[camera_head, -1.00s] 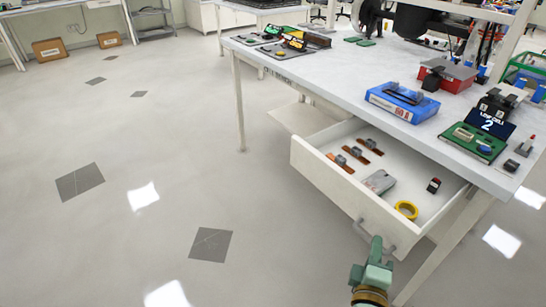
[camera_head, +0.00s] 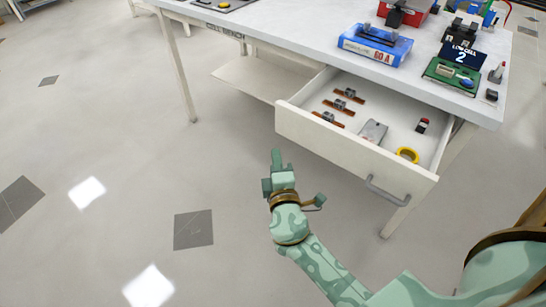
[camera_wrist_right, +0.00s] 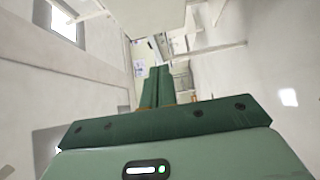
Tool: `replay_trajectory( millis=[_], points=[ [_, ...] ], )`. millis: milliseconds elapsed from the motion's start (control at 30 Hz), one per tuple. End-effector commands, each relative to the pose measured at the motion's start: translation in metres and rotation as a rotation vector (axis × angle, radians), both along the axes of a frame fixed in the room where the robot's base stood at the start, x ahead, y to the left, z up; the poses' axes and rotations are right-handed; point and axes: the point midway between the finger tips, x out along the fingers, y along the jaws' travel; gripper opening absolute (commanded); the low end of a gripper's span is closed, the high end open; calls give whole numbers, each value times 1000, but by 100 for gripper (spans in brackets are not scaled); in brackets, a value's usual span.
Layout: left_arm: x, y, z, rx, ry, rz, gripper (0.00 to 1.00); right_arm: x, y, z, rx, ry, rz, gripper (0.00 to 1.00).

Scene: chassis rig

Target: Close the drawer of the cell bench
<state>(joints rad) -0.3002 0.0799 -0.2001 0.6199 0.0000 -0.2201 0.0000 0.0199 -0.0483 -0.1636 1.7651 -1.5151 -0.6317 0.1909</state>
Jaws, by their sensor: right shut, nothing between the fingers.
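The drawer (camera_head: 350,150) of the cell bench (camera_head: 290,32) stands pulled well out, its white front facing the lower left. Its grey bar handle (camera_head: 386,192) is at the right part of the front. My right gripper (camera_head: 277,157) is shut and empty, beside the left end of the drawer front and apart from the handle. In the right wrist view its two green fingers (camera_wrist_right: 158,86) lie together with nothing between them. My left gripper is not in view.
A blue box (camera_head: 375,44) and a green board (camera_head: 452,75) lie on the bench top. The floor at left is clear.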

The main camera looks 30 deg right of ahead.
Motion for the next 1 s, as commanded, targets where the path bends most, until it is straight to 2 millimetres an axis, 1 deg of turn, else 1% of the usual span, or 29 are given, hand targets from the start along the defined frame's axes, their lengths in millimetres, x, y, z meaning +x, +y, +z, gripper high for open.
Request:
replay_trajectory(
  millis=[33,100,300,433,600,733,1000],
  points=[
    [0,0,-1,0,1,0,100,11,-4,0,-2,-2,0,0],
    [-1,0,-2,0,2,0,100,25,-10,0,-1,-2,0,0],
    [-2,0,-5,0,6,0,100,64,-26,0,-3,-1,-1,0],
    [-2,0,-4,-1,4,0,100,70,-46,0,-4,1,-1,0],
    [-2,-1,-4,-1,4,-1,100,75,-59,-1,-1,2,0,0],
    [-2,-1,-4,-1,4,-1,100,77,-63,0,-1,2,0,0],
    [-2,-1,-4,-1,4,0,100,77,-63,0,-1,1,0,0]
  ],
)
